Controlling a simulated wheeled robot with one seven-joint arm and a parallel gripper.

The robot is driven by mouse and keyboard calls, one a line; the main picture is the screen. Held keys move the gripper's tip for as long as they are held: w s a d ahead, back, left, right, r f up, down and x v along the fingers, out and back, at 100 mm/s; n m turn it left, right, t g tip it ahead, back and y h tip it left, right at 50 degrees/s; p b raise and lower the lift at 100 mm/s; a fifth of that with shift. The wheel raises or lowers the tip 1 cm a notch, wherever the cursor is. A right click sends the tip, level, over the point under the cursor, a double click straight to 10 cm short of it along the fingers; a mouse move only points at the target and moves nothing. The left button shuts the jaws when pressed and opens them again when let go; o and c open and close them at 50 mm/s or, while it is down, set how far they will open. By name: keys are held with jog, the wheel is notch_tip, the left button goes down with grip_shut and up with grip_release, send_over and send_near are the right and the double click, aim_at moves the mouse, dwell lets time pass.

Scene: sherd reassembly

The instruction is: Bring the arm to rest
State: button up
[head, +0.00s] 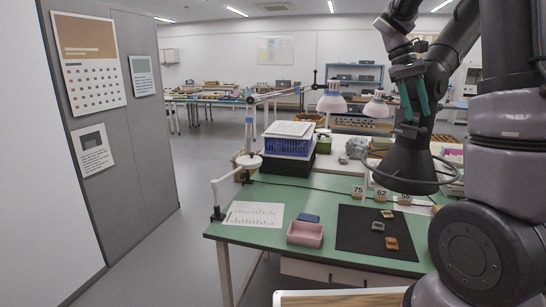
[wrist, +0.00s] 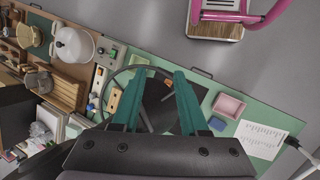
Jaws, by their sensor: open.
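My gripper (head: 416,117) hangs high above the green table (head: 262,190), with its two teal fingers pointing down. In the wrist view my gripper (wrist: 159,67) has its fingers wide apart, and nothing is held between them. A dark cone-shaped hood (head: 405,165) with a ring around its rim is just below it in the head view. In the wrist view the ring (wrist: 104,84) lies beyond the fingers. Small sherds, one tan (head: 387,214), one grey-brown (head: 378,226) and one orange (head: 391,243), lie apart on a black mat (head: 350,240).
A pink tray (head: 305,233), a small blue object (head: 309,217) and a printed sheet (head: 254,214) lie left of the mat. Number cards (head: 358,191) stand behind it. A blue crate (head: 288,147) and a white lamp (head: 331,103) stand farther back. Open floor lies left of the table.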

jog(key=s+a+r+m+t+y, duration=0.2)
jog(key=s+a+t, duration=0.3)
jog(key=s, duration=0.3)
jog(key=s+a+r+m+t+y, duration=0.1)
jog(key=s+a+t+y, duration=0.2)
jog(key=s+a+t, duration=0.2)
jog(key=s+a, duration=0.2)
jog(key=shift+s+a+r+m+t, duration=0.35)
jog(key=shift+a+m+t, duration=0.05)
